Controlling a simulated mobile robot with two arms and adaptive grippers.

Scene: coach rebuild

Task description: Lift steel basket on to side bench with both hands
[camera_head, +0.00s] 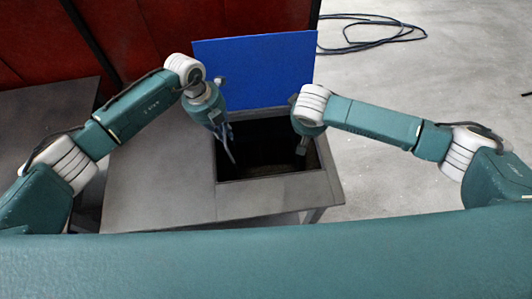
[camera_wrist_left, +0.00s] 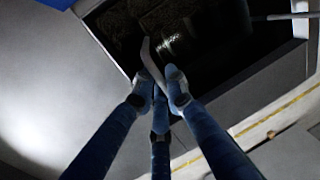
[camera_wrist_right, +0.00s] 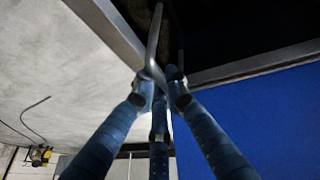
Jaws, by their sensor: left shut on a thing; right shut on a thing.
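The steel basket is mostly hidden in the dark square opening (camera_head: 262,185) of a grey bench. Its bent metal handle (camera_wrist_left: 149,58) shows in the left wrist view, and another handle bar (camera_wrist_right: 154,42) shows in the right wrist view. My left gripper (camera_head: 227,136) is at the left side of the opening, shut on the basket handle. My right gripper (camera_head: 302,147) is at the right rear of the opening, shut on the other handle. The basket's body is too dark to make out. The flat grey top (camera_head: 160,180) lies left of the opening and is bare.
A blue panel (camera_head: 256,68) stands upright behind the opening. A dark bench (camera_head: 45,122) with a bare top stands at the far left, by red wall panels (camera_head: 32,40). A dark cable (camera_head: 370,32) lies coiled on the floor at the back right. Floor right of the bench is clear.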

